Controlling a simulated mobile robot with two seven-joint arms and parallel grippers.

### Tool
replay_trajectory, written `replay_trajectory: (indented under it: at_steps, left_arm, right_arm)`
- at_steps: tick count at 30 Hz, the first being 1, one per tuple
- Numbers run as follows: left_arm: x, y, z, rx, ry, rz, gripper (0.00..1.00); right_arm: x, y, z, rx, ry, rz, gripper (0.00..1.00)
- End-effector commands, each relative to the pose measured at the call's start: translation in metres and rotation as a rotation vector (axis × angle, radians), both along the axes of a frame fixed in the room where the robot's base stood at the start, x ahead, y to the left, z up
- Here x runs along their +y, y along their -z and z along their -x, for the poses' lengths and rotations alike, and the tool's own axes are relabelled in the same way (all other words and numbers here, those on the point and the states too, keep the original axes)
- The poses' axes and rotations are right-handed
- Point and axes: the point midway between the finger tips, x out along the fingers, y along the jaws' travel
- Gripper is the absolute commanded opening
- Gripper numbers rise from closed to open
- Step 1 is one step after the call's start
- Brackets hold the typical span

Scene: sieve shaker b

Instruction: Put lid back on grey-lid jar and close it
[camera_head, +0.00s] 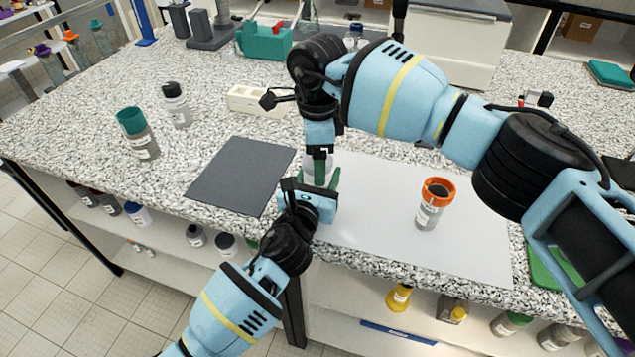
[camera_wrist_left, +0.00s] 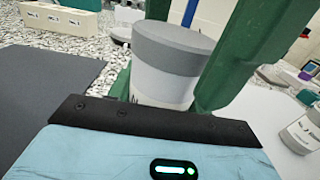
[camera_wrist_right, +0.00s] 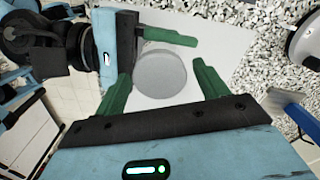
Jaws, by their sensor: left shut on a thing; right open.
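The grey-lid jar (camera_wrist_left: 165,85) has a pale body, and its grey lid (camera_wrist_left: 178,45) sits level on top in the left wrist view. In the head view the jar (camera_head: 318,163) is mostly hidden by the grippers. My left gripper (camera_head: 320,182) is shut around the jar body from the front, with green fingers on both sides. My right gripper (camera_wrist_right: 162,82) points down over the jar. Its fingers are open on either side of the round lid (camera_wrist_right: 160,74), with visible gaps. How far the lid is turned cannot be told.
A white mat (camera_head: 400,240) lies under the work area, with an orange-rimmed jar (camera_head: 433,203) on its right. A dark grey mat (camera_head: 243,175) lies left. A teal-lid bottle (camera_head: 138,134) and a black-capped bottle (camera_head: 177,106) stand farther left. A cream block (camera_head: 258,101) stands behind.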

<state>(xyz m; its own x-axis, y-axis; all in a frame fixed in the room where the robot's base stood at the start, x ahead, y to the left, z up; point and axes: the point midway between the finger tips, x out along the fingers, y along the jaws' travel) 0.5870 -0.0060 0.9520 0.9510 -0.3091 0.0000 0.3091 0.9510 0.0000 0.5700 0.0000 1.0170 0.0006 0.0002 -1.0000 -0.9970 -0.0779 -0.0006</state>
Motion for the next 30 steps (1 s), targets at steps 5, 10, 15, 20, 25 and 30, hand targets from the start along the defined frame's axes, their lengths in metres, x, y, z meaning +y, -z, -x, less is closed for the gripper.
replay_trajectory:
  at_steps: [5, 10, 15, 20, 25, 30]
  left_arm:
    - [0.0, 0.0004, 0.0, 0.001, 0.0, 0.0, 0.0]
    - [0.0, 0.0004, 0.0, 0.001, 0.0, 0.0, 0.0]
    - [0.0, 0.0004, 0.0001, 0.001, 0.0, 0.0, 0.0]
    - [-0.0001, 0.0004, 0.0001, 0.001, 0.0, 0.0, 0.0]
    - [-0.0001, 0.0003, 0.0001, 0.001, 0.0, 0.0, 0.0]
    - [-0.0001, 0.0003, 0.0001, 0.001, 0.0, 0.0, 0.0]
  right_arm:
    - [-0.0002, 0.0001, 0.0, 0.0, 0.0, 0.0, 0.71]
    - [-0.0001, 0.0, 0.0, 0.001, 0.0, 0.0, 0.49]
    - [-0.0001, -0.0001, 0.0, 0.0, 0.0, 0.0, 0.27]
    - [-0.0001, -0.0002, 0.0, 0.0, 0.047, 0.0, 0.27]
    - [-0.0001, -0.0001, 0.0, 0.0, 0.274, 0.0, 0.27]
    - [-0.0002, 0.0001, 0.0, 0.0, 0.554, 0.0, 0.27]
